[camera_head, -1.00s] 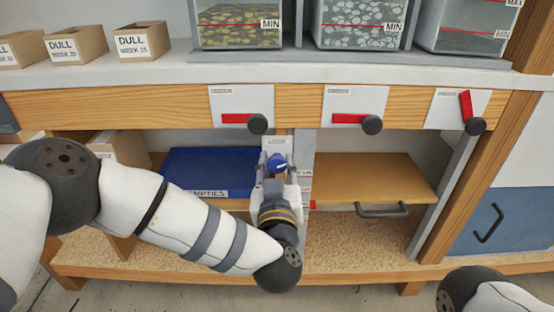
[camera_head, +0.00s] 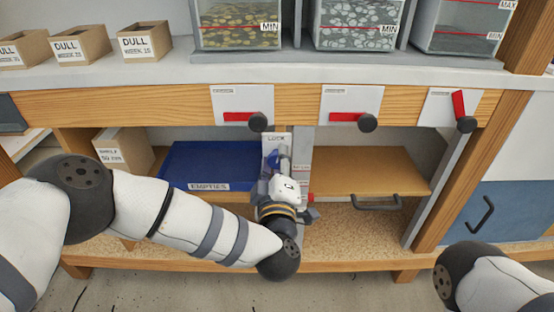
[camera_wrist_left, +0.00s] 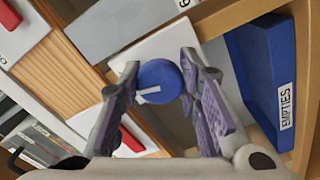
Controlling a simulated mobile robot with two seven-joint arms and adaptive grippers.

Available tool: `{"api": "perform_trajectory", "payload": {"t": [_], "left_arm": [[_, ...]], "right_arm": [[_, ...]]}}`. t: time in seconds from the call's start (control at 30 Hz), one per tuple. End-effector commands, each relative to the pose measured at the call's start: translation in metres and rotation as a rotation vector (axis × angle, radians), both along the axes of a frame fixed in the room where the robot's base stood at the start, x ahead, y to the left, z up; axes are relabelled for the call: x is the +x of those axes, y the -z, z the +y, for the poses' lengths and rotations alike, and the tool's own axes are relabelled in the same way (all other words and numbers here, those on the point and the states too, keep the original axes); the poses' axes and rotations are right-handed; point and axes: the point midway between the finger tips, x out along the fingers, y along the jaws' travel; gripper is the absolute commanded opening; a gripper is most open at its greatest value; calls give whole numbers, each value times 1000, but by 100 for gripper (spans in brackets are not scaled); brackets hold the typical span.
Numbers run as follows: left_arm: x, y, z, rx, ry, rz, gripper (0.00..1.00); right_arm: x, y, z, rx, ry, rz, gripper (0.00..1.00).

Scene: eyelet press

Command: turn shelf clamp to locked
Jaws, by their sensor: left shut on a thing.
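The shelf clamp is a round blue knob with a white pointer mark, in the left wrist view (camera_wrist_left: 160,80). It sits in front of a white plate, whose top edge reads LOCK (camera_head: 276,140) in the head view. My left gripper (camera_wrist_left: 159,74) is shut on the knob, one finger on each side. In the head view my left gripper (camera_head: 283,163) covers most of the knob, so the pointer's direction against the plate cannot be told there. My right gripper is out of view.
A blue EMPTIES tray (camera_head: 208,164) lies left of the clamp. A wooden shelf (camera_head: 363,172) with a dark handle (camera_head: 377,203) is on the right. Red-levered valves (camera_head: 240,117) line the rail above. A cardboard box (camera_head: 124,150) stands at left.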

Motion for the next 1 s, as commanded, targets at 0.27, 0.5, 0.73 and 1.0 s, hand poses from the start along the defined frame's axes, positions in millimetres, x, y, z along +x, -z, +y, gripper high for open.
{"api": "perform_trajectory", "payload": {"t": [0.27, 0.5, 0.73, 1.0], "left_arm": [[0, 1, -1, -163, 2, 3, 3], [-1, 1, -1, -237, 3, 4, 3], [-1, 1, -1, -259, 3, 4, 3], [-1, 1, -1, -260, 3, 4, 3]], "right_arm": [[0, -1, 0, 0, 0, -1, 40], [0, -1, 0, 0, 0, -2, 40], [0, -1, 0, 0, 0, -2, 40], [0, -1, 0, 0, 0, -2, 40]]}}
